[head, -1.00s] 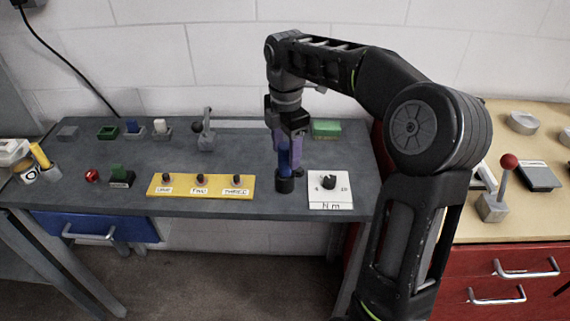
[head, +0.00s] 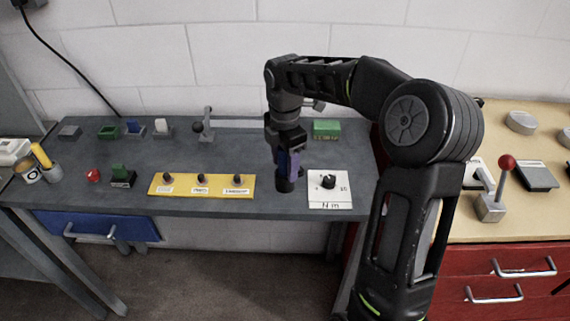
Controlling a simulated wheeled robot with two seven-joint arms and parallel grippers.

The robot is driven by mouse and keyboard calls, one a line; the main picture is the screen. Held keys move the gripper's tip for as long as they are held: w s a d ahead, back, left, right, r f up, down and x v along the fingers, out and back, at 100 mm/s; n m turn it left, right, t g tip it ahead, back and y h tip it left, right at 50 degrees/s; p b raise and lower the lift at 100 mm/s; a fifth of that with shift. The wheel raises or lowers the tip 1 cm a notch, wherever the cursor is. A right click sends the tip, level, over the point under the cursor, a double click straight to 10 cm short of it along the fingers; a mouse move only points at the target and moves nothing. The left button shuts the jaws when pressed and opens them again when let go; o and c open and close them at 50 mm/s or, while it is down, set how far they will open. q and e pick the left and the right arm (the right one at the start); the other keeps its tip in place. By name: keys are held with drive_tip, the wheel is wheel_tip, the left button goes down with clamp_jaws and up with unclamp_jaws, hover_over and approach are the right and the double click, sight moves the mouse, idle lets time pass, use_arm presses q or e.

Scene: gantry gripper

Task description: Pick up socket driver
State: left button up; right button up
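The socket driver (head: 285,185) stands upright near the front edge of the grey bench. Only its dark lower end shows clearly; the blue handle is mostly hidden by my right gripper. My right gripper (head: 288,168) points down from above, its purple fingers at the driver's handle. Whether the fingers are pressed on the handle or stand apart around it cannot be made out. My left gripper is not seen.
A white Nm dial card (head: 330,200) lies close to the right of the driver. A yellow strip with three knobs (head: 200,190) lies to the left. A green box (head: 327,128) stands behind. A red-knobbed lever (head: 506,164) is on the wooden bench.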

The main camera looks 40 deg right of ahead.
clamp_jaws()
idle(0.3)
drive_tip(key=shift+r, duration=0.15)
idle(0.3)
